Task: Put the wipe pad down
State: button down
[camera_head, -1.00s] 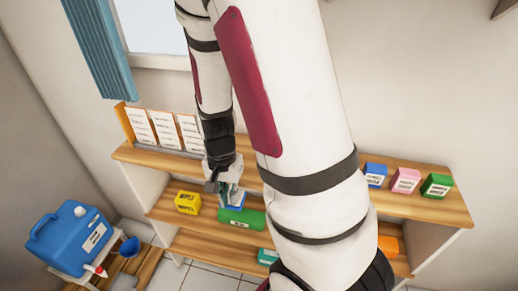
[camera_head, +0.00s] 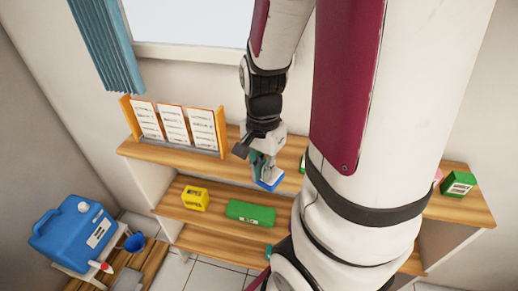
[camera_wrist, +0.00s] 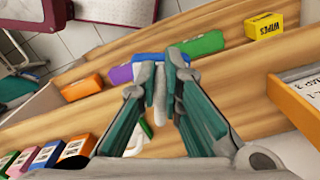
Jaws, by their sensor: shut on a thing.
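My gripper (camera_head: 263,170) is shut on the wipe pad (camera_head: 270,182), a small flat blue and white piece. In the head view it holds the pad in front of the front edge of the upper shelf (camera_head: 180,157), apart from the green roll (camera_head: 251,213) below. The wrist view shows my gripper's fingertips (camera_wrist: 166,75) close together, with a blue strip of the pad (camera_wrist: 147,57) just beyond them. The fingers hide much of the pad. A yellow box marked WIPES (camera_wrist: 264,26) lies beyond; it also shows in the head view (camera_head: 195,198) on the middle shelf.
Upright paper cards in a wooden rack (camera_head: 172,124) stand on the upper shelf's left. A green box (camera_head: 458,184) stands at its right. A blue jug (camera_head: 75,235) stands at lower left. My arm hides the right middle of the shelves.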

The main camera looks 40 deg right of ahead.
jog(key=w+d, duration=0.2)
jog(key=d, duration=0.1)
jog(key=w+d, duration=0.2)
jog(key=d, duration=0.1)
jog(key=w+d+f, duration=0.1)
jog(key=w+d, duration=0.1)
jog(key=shift+w+d, duration=0.15)
jog(key=shift+d, duration=0.25)
jog(key=shift+w+d+f+p, duration=0.1)
jog(key=shift+d+f+p, duration=0.1)
jog(key=shift+f, duration=0.7)
jog(key=shift+w+d+f+p, duration=0.1)
jog(key=shift+f+p, duration=0.05)
jog(key=shift+f, duration=0.7)
jog(key=shift+f, duration=0.15)
jog(key=c, duration=1.8)
grip_release()
jog(key=shift+o, duration=0.2)
